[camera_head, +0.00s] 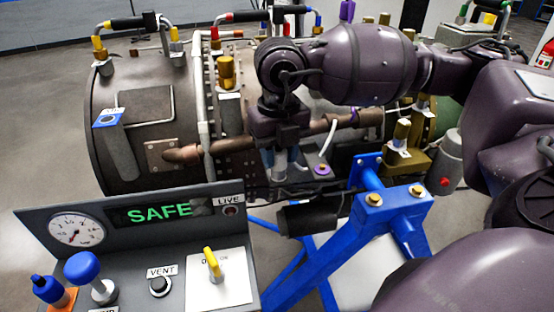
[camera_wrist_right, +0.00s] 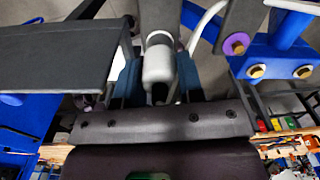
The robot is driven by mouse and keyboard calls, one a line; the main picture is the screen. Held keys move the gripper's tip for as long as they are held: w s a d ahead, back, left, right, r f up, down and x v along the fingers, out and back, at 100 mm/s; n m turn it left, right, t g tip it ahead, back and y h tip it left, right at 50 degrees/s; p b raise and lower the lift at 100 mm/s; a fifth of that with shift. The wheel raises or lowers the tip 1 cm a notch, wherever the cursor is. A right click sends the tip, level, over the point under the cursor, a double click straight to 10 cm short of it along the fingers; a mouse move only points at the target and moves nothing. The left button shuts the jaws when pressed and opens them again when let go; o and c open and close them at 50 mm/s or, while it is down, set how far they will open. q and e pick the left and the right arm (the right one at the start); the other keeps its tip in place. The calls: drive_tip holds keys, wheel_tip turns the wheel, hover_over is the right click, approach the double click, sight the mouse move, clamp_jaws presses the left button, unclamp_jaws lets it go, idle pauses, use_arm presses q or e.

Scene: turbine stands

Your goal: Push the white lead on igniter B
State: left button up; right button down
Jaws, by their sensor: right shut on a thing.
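My right gripper (camera_head: 284,160) points down at the turbine's side, in the middle of the head view. In the right wrist view, its fingers (camera_wrist_right: 158,85) are shut on a pale grey-white rounded end piece, which I take to be the white lead (camera_wrist_right: 158,58). In the head view the fingers mostly hide this piece and whatever lies under it. I cannot make out an igniter B label. My left gripper is out of view.
The brown turbine casing (camera_head: 145,150) fills the back, with copper pipe (camera_head: 182,154) and brass fittings beside the gripper. A blue stand (camera_head: 375,208) is at lower right. A control panel (camera_head: 110,220) reading SAFE stands in front at left, with a yellow lever (camera_head: 212,264).

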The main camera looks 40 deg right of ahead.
sight(278, 150)
drive_tip(key=shift+r, duration=0.4)
drive_tip(key=shift+r+p, duration=0.4)
drive_tip(key=shift+r, duration=0.4)
drive_tip(key=shift+r+p, duration=0.3)
